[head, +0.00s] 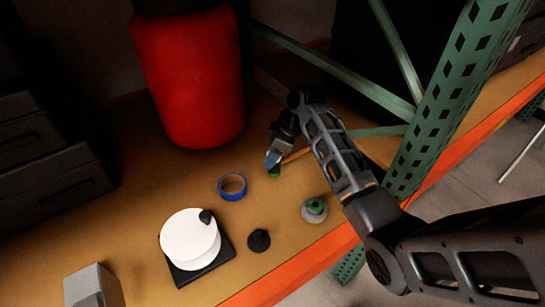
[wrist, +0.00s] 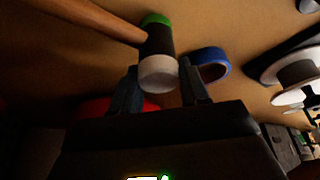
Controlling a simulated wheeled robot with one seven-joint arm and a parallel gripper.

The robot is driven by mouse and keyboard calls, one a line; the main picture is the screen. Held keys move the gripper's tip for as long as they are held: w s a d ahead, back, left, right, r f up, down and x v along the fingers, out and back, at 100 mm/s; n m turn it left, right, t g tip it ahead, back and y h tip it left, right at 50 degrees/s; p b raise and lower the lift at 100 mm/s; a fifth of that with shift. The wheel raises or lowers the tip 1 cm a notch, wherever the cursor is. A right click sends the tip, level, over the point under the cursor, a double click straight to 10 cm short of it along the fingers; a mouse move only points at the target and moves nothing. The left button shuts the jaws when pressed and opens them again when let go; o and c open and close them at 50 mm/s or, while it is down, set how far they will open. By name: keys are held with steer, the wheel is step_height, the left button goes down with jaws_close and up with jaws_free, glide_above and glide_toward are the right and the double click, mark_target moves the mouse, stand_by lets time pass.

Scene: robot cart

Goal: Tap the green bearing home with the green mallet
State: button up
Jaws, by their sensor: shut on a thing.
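The green mallet has a wooden handle (head: 297,154) and a dark head (wrist: 158,42) with one green end (head: 275,174) and one whitish end. My gripper (head: 273,158) is shut on the mallet head. In the wrist view the head lies between the fingertips (wrist: 161,86), and the handle runs to the upper left. The green end points down close to the shelf; I cannot tell whether it touches. The green bearing (head: 316,205) sits on a pale grey round housing (head: 314,215), right of and nearer than my gripper. I cannot make it out in the wrist view.
A roll of blue tape (head: 232,187) lies left of the mallet. A white disc (head: 187,238) on a black base, a black knob (head: 259,240) and a grey block (head: 92,287) stand nearer. A red cylinder (head: 190,80) and green rack post (head: 450,100) flank my arm.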

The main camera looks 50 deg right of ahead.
steer(key=shift+r, duration=4.35)
